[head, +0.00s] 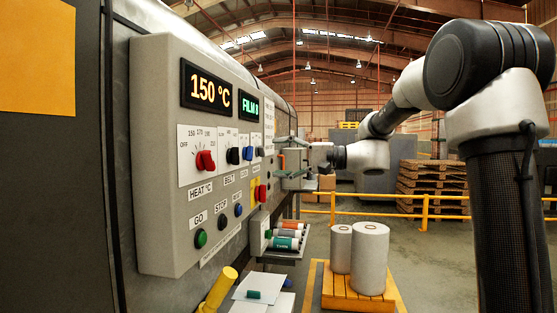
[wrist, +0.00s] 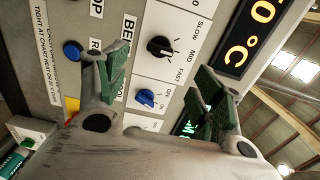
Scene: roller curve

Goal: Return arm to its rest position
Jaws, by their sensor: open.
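My arm (head: 390,115) reaches from the right of the head view toward the right end of the grey control panel (head: 160,150). My gripper (head: 279,158) is at the panel's far edge. In the wrist view my gripper (wrist: 163,80) has its two green-padded fingers spread, with nothing held between them. The panel face lies beyond the fingers. A blue knob (wrist: 147,98) shows in the gap between them, and a black knob marked SLOW, MID, FAST (wrist: 161,47) sits above it. I cannot tell how close the fingertips are to the panel.
The panel has a 150 °C display (head: 208,88), a red heat knob (head: 206,160) and a green GO button (head: 200,238). A shelf (head: 280,254) with several rolls is below my gripper. Two large rolls stand on a pallet (head: 350,295). A yellow railing (head: 450,198) runs behind.

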